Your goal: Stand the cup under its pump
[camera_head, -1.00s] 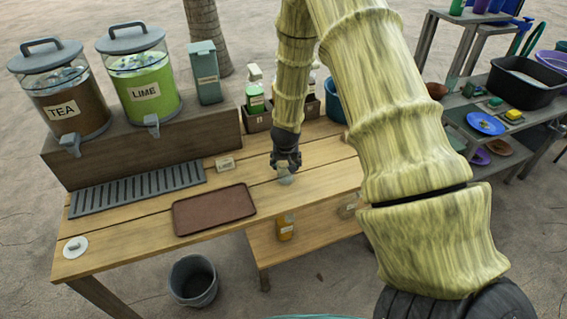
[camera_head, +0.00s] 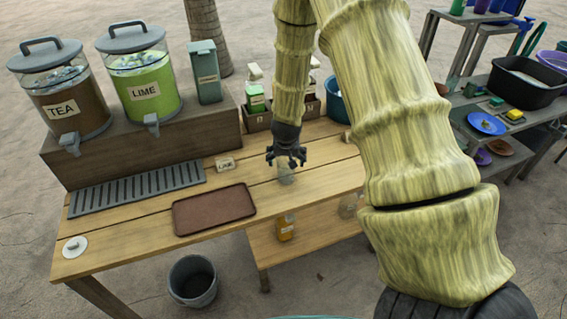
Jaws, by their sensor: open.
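A small clear cup (camera_head: 286,176) stands on the wooden table, towards its right part. My gripper (camera_head: 286,162) is open, its dark fingers spread just above and in front of the cup's top; I cannot tell whether they touch it. Behind, a green pump bottle (camera_head: 255,99) with a pale top stands in a dark wooden holder. More pump bottles next to it are partly hidden by my arm. A small label card reading LIME (camera_head: 225,164) stands on the table left of the cup.
TEA (camera_head: 68,105) and LIME (camera_head: 143,82) dispensers stand on a raised wooden block at left. A grey drip grate (camera_head: 138,187) and brown tray (camera_head: 214,209) lie in front. A blue tub (camera_head: 336,103) is behind my arm. A bucket (camera_head: 193,281) stands on the ground.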

